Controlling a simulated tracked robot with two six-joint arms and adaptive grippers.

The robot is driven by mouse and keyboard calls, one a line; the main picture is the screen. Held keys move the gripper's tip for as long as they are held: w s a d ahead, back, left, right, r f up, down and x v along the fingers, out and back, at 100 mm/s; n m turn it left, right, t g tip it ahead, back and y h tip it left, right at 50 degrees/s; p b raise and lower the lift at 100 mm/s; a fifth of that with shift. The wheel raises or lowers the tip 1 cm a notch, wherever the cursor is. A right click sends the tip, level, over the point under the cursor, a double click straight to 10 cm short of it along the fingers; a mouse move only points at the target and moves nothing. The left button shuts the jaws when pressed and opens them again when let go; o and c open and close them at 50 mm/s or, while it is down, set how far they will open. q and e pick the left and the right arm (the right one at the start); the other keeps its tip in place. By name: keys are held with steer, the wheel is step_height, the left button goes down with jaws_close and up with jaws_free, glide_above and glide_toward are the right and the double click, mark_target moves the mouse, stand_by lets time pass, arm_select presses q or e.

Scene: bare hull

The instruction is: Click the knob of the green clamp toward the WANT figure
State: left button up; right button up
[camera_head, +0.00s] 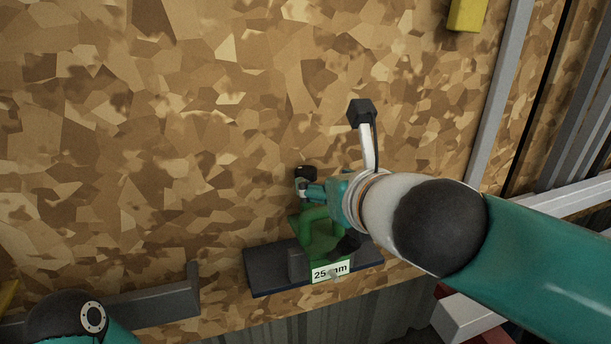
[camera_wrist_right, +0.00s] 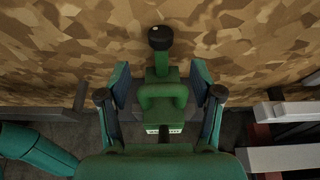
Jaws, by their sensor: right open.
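The green clamp (camera_head: 318,236) stands on a dark plate (camera_head: 268,279) at the board's lower edge. A white label (camera_head: 330,272) on its front starts with 25; part of the text is obscured. The black knob (camera_head: 305,172) sits at the clamp's far end. In the right wrist view the clamp (camera_wrist_right: 162,96) is in the middle, with the knob (camera_wrist_right: 160,38) beyond it. My right gripper (camera_wrist_right: 160,80) is open, one finger on each side of the clamp, with no clear contact. In the head view my right wrist partly hides the clamp. My left gripper is out of view.
A dark ledge (camera_head: 160,305) with a raised end lies left of the plate. A yellow block (camera_head: 467,14) is at the top right. Grey rails (camera_head: 500,95) run along the right side. The patterned board (camera_head: 150,130) left of the clamp is clear.

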mark_target(310, 176)
steer(key=x, duration=0.9)
steer(key=shift+w, duration=0.15)
steer(key=c, duration=1.1)
steer(key=p, duration=0.2)
steer(key=shift+d+r+n+y+p, duration=0.1)
steer(key=shift+r+n+y+p, duration=0.15)
steer(key=shift+n+y+p, duration=0.15)
steer(key=shift+c, duration=0.2)
steer(key=shift+f+n+g+y+p, duration=0.15)
steer(key=shift+n+g+y+p, duration=0.2)
steer(key=shift+p, duration=0.2)
steer(key=shift+f, duration=0.15)
